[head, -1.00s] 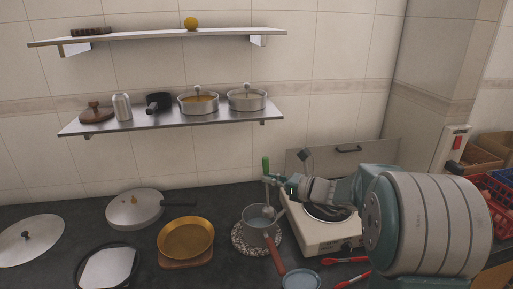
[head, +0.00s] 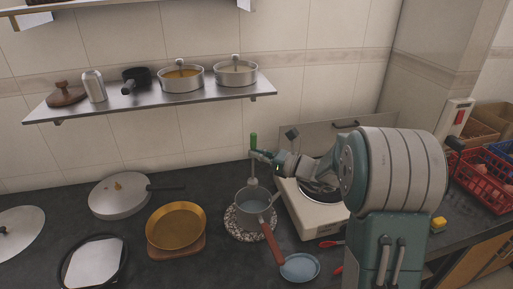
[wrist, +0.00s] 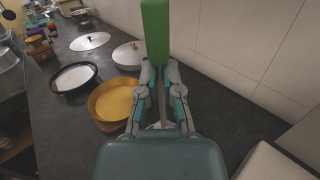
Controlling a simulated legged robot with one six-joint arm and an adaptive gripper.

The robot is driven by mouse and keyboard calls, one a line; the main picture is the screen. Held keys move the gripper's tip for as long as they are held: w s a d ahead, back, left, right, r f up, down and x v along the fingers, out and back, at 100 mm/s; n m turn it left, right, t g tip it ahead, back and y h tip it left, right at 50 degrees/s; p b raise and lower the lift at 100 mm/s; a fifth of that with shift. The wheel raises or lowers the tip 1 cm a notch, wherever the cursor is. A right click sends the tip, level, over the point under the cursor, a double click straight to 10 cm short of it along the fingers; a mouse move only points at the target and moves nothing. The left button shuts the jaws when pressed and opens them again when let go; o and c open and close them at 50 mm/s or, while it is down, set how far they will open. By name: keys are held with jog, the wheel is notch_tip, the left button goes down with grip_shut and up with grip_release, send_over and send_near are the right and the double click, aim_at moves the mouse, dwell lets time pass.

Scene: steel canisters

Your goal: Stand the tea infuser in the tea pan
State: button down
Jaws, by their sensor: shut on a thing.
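The tea infuser, with a green handle (head: 253,142) and a thin metal shaft, is upright in my gripper (head: 262,156). The gripper is shut on it just below the green handle. In the wrist view the handle (wrist: 155,35) rises above the fingers (wrist: 162,95). The infuser's lower end shows near the back rim of the small grey tea pan (head: 248,203); I cannot tell whether it is above, behind or touching the rim. The pan has a red-brown handle (head: 273,243) pointing to the front and sits on a speckled round mat (head: 233,229).
A white stove (head: 318,214) stands right of the pan. A blue dish (head: 299,267) lies in front, near red utensils (head: 331,243). A golden pan (head: 177,226) on a wooden board and a lidded pan (head: 120,196) are to the left. A shelf (head: 150,112) hangs above.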

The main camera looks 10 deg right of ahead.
aim_at(256, 180)
jog(key=shift+f, duration=5.1)
jog(key=c, duration=0.7)
grip_release()
jog(key=v, duration=1.2)
jog(key=shift+f, duration=0.1)
jog(key=shift+w, duration=0.1)
